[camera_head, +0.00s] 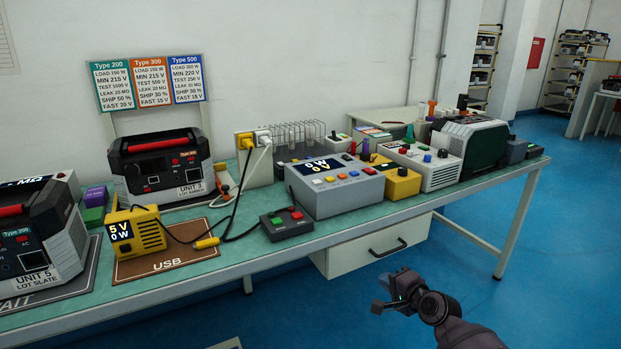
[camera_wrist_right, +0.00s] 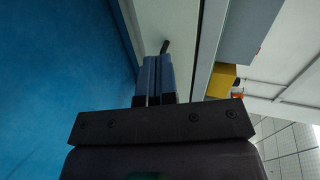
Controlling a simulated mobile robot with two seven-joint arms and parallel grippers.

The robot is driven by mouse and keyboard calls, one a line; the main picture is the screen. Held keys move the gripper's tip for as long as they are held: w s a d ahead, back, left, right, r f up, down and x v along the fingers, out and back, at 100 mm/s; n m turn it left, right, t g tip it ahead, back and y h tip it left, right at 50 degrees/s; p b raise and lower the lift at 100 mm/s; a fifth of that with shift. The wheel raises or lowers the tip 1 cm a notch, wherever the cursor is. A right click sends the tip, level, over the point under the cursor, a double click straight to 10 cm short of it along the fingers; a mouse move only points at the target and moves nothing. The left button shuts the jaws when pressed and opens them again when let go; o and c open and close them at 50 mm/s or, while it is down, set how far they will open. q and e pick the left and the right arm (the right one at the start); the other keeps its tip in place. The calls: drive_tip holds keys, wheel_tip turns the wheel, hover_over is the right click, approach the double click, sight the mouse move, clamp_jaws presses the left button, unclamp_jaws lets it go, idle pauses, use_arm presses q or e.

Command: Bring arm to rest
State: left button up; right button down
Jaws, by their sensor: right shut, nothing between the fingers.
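My right gripper (camera_head: 384,293) is in the lower right of the head view, in front of the bench and over the blue floor. It holds nothing. In the right wrist view its two fingers (camera_wrist_right: 154,80) lie side by side, shut. The bench drawer's dark handle (camera_wrist_right: 165,46) shows beyond the fingertips, apart from them as far as I can tell. My left gripper is not in the head view.
The green bench (camera_head: 262,262) runs along the wall, with a drawer (camera_head: 372,250) below its edge. On it stand a black power station (camera_head: 160,170), a grey meter box (camera_head: 335,187), a yellow USB load (camera_head: 137,233) and a red-green button box (camera_head: 286,222). Blue floor (camera_head: 560,240) is clear at right.

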drive_tip(key=s+a+r+n+t+h+p, duration=0.2)
drive_tip(key=s+r+n, duration=0.4)
drive_tip(key=s+n, duration=0.45)
use_arm(q)
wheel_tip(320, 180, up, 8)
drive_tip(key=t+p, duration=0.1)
drive_tip(key=p, duration=0.6)
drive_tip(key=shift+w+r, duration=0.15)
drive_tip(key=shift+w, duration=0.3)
use_arm(e)
drive_tip(key=s+d+f+n+g+h, duration=0.1)
drive_tip(key=s+f, duration=0.1)
drive_tip(key=s, duration=1)
drive_tip(key=s+d+f+n+g+h, duration=0.1)
drive_tip(key=s+d+f, duration=0.1)
drive_tip(key=s, duration=1.1)
drive_tip(key=s+d+f+n+g+h, duration=0.1)
drive_tip(key=s+f+g, duration=0.1)
drive_tip(key=s, duration=1)
drive_tip(key=shift+s+d+f+h, duration=0.2)
drive_tip(key=shift+s+f+h, duration=0.1)
drive_tip(key=shift+f, duration=0.25)
